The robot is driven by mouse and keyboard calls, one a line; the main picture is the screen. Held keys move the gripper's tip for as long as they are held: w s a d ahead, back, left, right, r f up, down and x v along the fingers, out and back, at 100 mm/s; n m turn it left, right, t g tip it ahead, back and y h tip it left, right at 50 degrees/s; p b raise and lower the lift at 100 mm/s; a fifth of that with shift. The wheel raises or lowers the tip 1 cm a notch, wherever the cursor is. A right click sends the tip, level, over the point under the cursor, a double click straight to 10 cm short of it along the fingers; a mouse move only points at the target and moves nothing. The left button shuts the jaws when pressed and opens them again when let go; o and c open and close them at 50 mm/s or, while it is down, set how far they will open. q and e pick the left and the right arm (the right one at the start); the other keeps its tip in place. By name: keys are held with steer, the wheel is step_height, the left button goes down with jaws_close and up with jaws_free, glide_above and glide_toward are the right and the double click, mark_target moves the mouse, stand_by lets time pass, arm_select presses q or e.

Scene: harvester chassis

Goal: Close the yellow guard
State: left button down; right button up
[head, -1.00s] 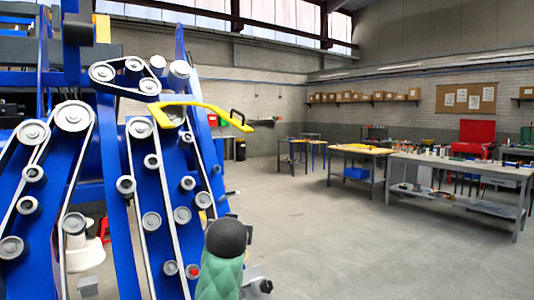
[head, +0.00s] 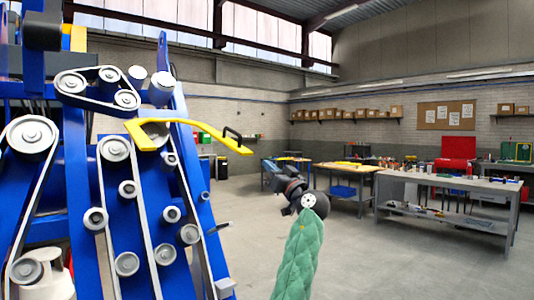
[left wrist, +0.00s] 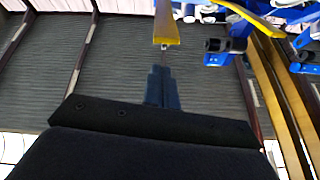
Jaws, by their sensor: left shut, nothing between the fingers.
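The yellow guard (head: 185,130) is a bent yellow panel that sticks out to the right from the upper part of the blue chassis, swung out from the belts. A black handle (head: 232,137) sits near its outer end. My left gripper (head: 268,167) is shut and empty, to the right of the guard's outer end and a little lower, apart from it. In the left wrist view the shut fingers (left wrist: 158,75) point up towards the end of a yellow panel (left wrist: 167,30), which looks like the guard. My right gripper is not in view.
The blue chassis (head: 75,190) with belts and several pulleys (head: 115,150) fills the left side. Workbenches (head: 450,183) stand along the right, well back. The floor (head: 355,260) between is clear.

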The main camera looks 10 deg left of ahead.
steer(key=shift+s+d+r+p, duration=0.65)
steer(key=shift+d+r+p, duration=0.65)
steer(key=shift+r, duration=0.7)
arm_select(q)
steer(key=w+a+r+n+t+y+p, duration=0.1)
steer(key=w+a+r+p, duration=0.2)
steer(key=w+a+r, duration=0.1)
steer(key=shift+w+a+r+p, duration=0.15)
steer(key=shift+w+a+p, duration=0.15)
steer(key=shift+w+a, duration=0.35)
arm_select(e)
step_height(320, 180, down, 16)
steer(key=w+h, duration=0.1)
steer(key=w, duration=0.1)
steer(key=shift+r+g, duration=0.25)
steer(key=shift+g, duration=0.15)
arm_select(q)
steer(key=shift+s+a, duration=0.15)
steer(key=shift+a, duration=0.05)
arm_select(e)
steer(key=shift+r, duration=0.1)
